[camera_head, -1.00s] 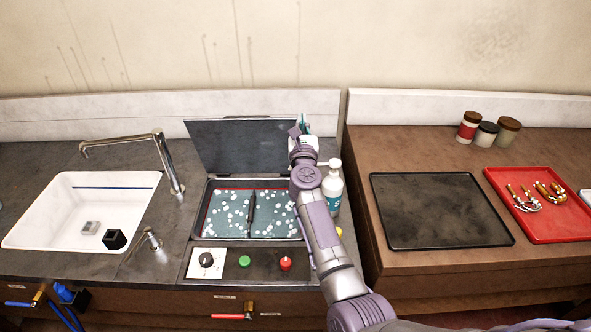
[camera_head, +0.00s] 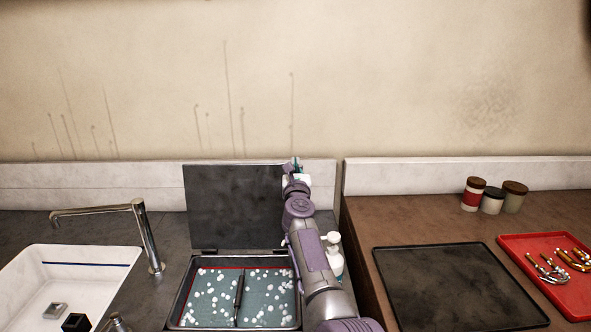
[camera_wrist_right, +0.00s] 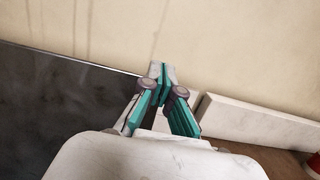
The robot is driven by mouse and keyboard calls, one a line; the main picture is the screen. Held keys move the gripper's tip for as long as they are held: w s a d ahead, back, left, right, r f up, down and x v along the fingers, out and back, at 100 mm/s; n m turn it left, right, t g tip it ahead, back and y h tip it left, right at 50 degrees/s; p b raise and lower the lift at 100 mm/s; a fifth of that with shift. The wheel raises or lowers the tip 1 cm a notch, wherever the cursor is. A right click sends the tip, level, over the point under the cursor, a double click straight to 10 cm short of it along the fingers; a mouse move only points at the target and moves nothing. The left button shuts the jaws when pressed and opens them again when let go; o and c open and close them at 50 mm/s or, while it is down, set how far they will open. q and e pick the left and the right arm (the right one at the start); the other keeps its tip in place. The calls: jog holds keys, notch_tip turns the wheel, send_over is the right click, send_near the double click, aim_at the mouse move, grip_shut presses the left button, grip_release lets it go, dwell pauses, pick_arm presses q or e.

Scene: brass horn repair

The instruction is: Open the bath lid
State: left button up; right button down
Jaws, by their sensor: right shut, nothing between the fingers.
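The bath lid (camera_head: 235,208) is a dark flat panel. It stands upright, hinged at the back of the bath (camera_head: 176,300). The bath holds blue-green liquid with white bubbles and a dark rod-like piece across its middle. My right gripper (camera_head: 294,163) is at the upper right edge of the lid, shut and empty. In the right wrist view its teal fingertips (camera_wrist_right: 161,70) meet, and the dark lid (camera_wrist_right: 60,110) fills the left side. Whether the gripper touches the lid cannot be told. My left gripper is not in view.
A white bottle (camera_head: 333,258) stands just right of the bath, beside my right arm. A sink (camera_head: 30,290) with a tall faucet (camera_head: 150,238) is at left. A black mat (camera_head: 450,285), a red tray (camera_head: 530,248) and several jars (camera_head: 492,200) occupy the right counter.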

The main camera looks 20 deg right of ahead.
notch_tip(320, 180, up, 10)
dwell(1.2)
